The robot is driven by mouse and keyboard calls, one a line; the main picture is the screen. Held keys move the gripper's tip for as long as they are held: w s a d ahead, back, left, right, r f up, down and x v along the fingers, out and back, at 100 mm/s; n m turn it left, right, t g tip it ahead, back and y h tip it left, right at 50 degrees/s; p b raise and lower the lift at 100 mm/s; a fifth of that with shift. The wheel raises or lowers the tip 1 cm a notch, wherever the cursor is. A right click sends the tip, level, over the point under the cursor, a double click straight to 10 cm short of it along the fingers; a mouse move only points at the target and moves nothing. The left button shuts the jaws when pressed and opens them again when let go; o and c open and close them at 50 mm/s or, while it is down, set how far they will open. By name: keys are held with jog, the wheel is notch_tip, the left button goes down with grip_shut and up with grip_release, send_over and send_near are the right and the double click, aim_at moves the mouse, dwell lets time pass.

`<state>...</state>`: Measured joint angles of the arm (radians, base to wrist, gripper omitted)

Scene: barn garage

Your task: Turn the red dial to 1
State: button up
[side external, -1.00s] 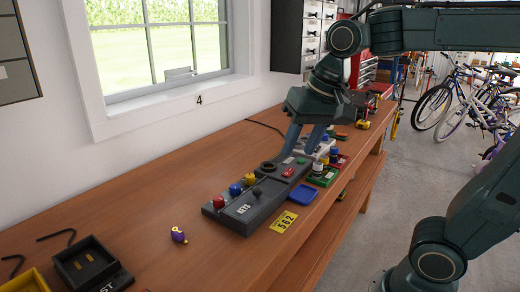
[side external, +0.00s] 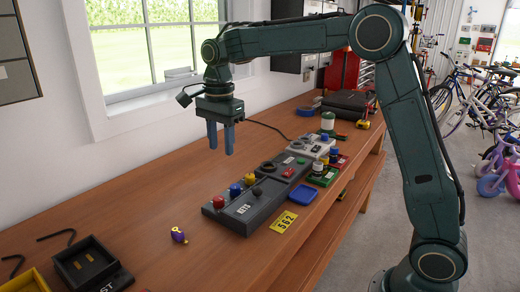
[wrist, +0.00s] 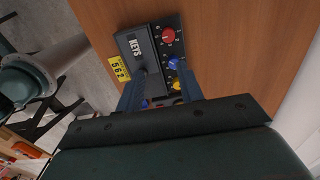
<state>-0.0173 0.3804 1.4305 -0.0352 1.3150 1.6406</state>
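The red dial (side external: 218,202) sits at the near left end of a dark control panel (side external: 240,219) labelled KEYS. A blue dial (side external: 235,190) and a yellow dial (side external: 250,179) follow it in a row. In the wrist view the red dial (wrist: 168,36) shows from above with small white marks around it; its setting is too small to read. My gripper (side external: 220,152) is open and empty, pointing down in the air above the bench, behind the panel in the side view. In the wrist view its fingers (wrist: 160,98) are apart, with the panel visible beyond them.
A yellow 562 tag (side external: 284,222) and a blue tray (side external: 303,193) lie beside the panel. Small jars (side external: 317,167) stand farther back. A purple item (side external: 178,236) and a dark box (side external: 88,266) are at the near left. Bench between them is clear.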

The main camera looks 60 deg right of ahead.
aim_at(218, 198)
jog(key=w+f+m, duration=0.2)
jog(key=w, duration=0.1)
jog(key=shift+a+f+g, duration=0.1)
jog(key=shift+f+g, duration=0.15)
jog(key=shift+g, duration=0.05)
jog(key=f, duration=1.3)
jog(key=shift+s+f, duration=0.35)
jog(key=shift+f, duration=0.05)
jog(key=shift+c, duration=0.3)
jog(key=c, duration=0.6)
